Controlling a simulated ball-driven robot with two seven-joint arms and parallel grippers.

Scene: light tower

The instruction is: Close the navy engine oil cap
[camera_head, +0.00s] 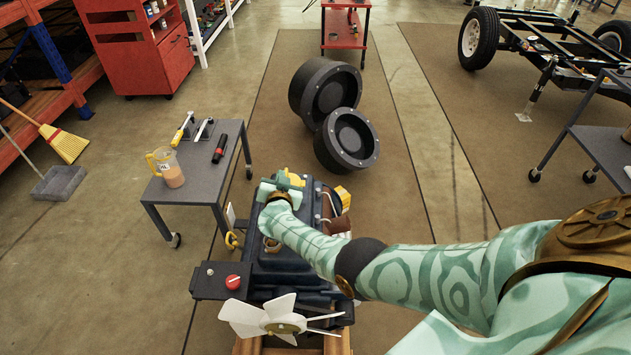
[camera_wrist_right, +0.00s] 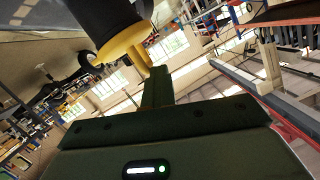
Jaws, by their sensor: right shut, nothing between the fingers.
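The navy engine (camera_head: 285,258) stands upright in the lower middle of the head view. My right gripper (camera_head: 281,184) is at the top far end of the engine, with its fingers shut and nothing between them. A yellow part (camera_head: 293,176), perhaps the oil cap, shows right beside the fingers and is partly hidden by them. In the right wrist view, a yellow rim (camera_wrist_right: 122,43) on a dark cylinder is close to the shut finger (camera_wrist_right: 157,88). I cannot tell whether they touch or whether the cap is seated. My left gripper is out of view.
A white fan (camera_head: 265,318) and a red knob (camera_head: 233,282) are at the engine's near end. A small grey table (camera_head: 195,185) with a jug (camera_head: 167,167) and tools stands to the left. Two black wheels (camera_head: 345,138) lie beyond the engine. The floor between is open.

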